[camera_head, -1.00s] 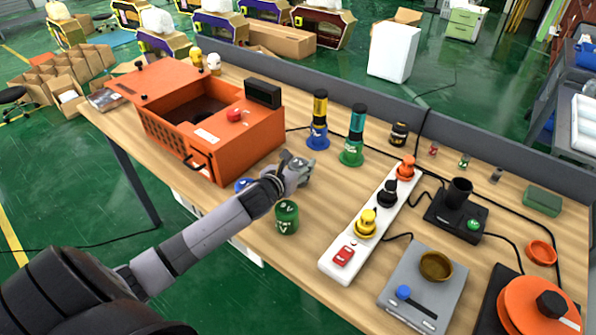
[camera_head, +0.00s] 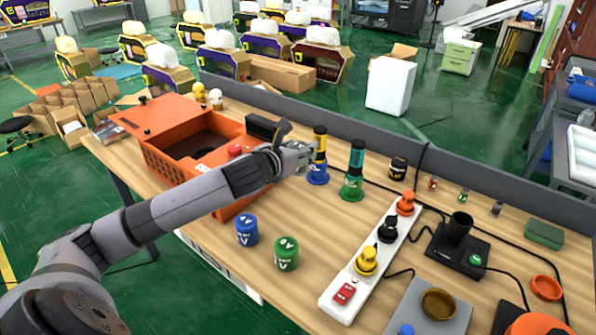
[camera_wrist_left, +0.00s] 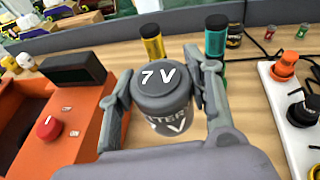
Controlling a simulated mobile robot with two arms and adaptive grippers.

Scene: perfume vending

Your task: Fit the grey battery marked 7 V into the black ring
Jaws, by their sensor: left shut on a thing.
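My left gripper (camera_wrist_left: 166,105) is shut on the grey battery (camera_wrist_left: 163,98), marked 7 V on its dark top. The battery is upright between the fingers, above the table. In the head view the gripper (camera_head: 300,157) is beside the orange box and just left of the yellow cylinder; the battery is mostly hidden there. I cannot pick out the black ring for certain. A black round piece (camera_head: 388,229) sits on the white strip between a yellow and an orange one. A black cup (camera_head: 458,226) stands on a black box. My right gripper is not in view.
A blue battery (camera_head: 246,230) and a green battery (camera_head: 286,253) stand at the table's front. Yellow (camera_head: 319,150) and teal (camera_head: 356,165) cylinders stand upright in coloured bases close to the gripper. The orange box (camera_head: 235,134) is at left, the white strip (camera_head: 338,302) at right.

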